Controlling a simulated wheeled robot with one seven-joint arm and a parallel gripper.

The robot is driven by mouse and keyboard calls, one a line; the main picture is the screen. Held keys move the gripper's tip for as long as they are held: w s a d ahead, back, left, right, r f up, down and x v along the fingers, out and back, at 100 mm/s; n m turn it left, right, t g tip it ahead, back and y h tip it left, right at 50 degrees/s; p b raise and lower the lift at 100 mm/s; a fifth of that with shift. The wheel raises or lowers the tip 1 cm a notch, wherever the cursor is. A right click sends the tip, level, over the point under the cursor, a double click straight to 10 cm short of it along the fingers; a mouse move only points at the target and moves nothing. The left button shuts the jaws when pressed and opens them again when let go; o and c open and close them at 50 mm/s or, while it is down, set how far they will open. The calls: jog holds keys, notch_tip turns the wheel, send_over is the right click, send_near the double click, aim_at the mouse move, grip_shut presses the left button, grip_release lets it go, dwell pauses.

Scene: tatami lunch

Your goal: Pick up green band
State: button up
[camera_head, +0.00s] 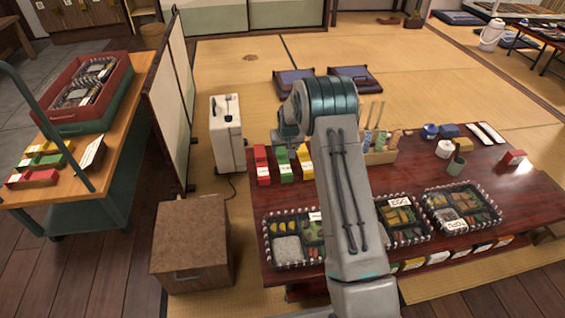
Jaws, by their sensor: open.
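A green band (284,167) with a white part lies near the left end of the low dark table (400,186), between a red band (262,165) and a yellow band (305,162). My gripper (287,143) is open and appears just behind or above the far end of the green band; I cannot tell its height. The fingertips are small and partly hidden by my arm. Another green band (46,160) lies on the wooden cart at left, between a yellow and a red one.
Several bento boxes (462,206) stand along the table's front, partly hidden by my arm. A wooden holder (380,157) stands at the back. A white appliance (227,135) and a brown cabinet (191,245) stand left of the table. A folding screen (168,105) stands beyond.

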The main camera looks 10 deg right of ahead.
aim_at(283, 154)
jog(key=shift+x, duration=1.25)
jog(key=b+x, duration=0.2)
jog(key=x, duration=0.1)
jog(key=b+x, duration=0.1)
jog(key=x, duration=0.1)
jog(key=shift+a+f, duration=0.1)
jog(key=shift+a, duration=0.3)
jog(key=c, duration=0.8)
